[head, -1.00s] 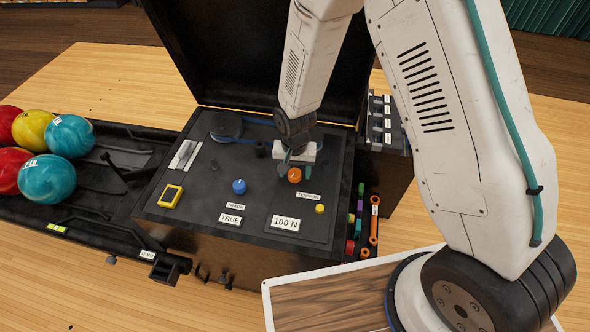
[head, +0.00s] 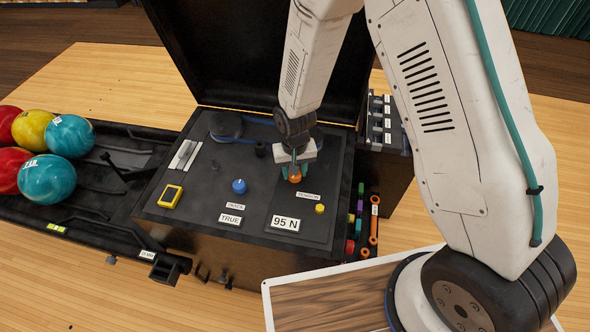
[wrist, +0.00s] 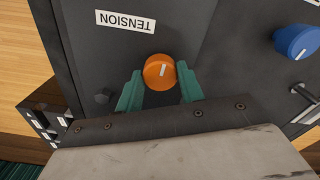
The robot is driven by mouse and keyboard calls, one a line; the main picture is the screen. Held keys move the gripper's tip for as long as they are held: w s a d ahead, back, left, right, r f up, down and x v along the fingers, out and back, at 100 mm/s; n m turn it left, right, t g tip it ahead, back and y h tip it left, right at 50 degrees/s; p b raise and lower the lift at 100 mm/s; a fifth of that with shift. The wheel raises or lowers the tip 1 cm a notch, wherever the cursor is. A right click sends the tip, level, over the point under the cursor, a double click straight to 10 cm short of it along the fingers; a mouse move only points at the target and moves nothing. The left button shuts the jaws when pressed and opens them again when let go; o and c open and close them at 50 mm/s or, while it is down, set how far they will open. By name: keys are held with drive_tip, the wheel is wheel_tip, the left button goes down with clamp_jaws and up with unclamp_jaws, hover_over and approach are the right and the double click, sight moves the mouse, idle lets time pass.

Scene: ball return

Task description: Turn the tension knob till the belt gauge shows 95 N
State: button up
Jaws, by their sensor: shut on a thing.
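The orange tension knob (head: 295,177) sits on the black machine panel under my gripper (head: 294,170). In the wrist view the knob (wrist: 160,71) stands between the teal fingers of my gripper (wrist: 160,86), which are shut on its sides. A white pointer line shows on its top, close to upright in that view. The TENSION label (wrist: 125,21) is beside it. The belt gauge (head: 285,223) reads 95 N. My wrist hides part of the panel behind the knob.
A blue knob (head: 239,186) sits left of the orange one, with a TRUE display (head: 230,219) below it. A small yellow button (head: 320,208) is near the gauge. The raised black lid (head: 255,50) stands behind. Several bowling balls (head: 48,179) rest on the rack at left.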

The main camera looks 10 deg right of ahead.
drive_tip(key=shift+n, duration=1.2)
drive_tip(key=o, duration=1)
drive_tip(key=shift+r, duration=0.1)
wheel_tip(320, 180, up, 8)
drive_tip(key=shift+f, duration=0.15)
drive_tip(key=shift+s, duration=0.15)
